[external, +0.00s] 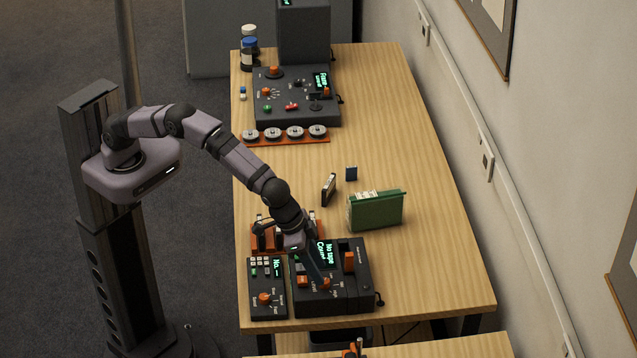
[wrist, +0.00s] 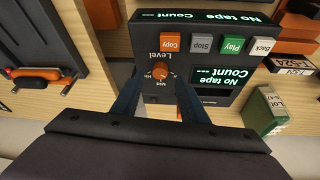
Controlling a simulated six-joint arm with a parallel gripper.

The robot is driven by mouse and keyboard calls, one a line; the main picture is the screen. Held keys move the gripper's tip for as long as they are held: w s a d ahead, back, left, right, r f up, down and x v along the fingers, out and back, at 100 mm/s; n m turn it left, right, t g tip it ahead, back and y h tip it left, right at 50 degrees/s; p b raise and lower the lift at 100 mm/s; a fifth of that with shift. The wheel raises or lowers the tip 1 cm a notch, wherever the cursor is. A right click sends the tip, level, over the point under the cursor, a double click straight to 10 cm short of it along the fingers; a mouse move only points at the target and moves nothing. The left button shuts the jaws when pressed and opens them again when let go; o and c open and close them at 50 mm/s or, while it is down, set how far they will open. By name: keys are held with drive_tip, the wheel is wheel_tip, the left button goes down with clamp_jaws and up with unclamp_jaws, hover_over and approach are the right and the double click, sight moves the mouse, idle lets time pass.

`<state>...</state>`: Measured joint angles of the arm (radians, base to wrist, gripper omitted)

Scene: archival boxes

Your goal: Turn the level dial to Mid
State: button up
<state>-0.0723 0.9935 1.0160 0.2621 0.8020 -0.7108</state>
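The level dial (wrist: 160,71) is an orange knob under the word Level on a dark tape machine (wrist: 205,82). Labels stand around it; I read Mid below it in the wrist view, the others are small. I cannot tell where its pointer stands. My gripper (wrist: 158,82) is open, with one dark finger on each side of the dial and a gap to it on both sides. I cannot tell how far the tips are above the panel. In the external view my gripper (external: 318,274) comes down over the machine (external: 335,302), close to the dial (external: 325,283).
Orange Copy (wrist: 170,42), grey Stop, green Play and white Back buttons line up beside the dial. The display (wrist: 222,76) reads No tape. A keypad box (external: 267,290) stands at the left, a green box (external: 376,211) behind. A second console (external: 290,105) is far back.

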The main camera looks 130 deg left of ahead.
drive_tip(key=shift+p+x, duration=0.45)
drive_tip(key=shift+x, duration=1.1)
clamp_jaws()
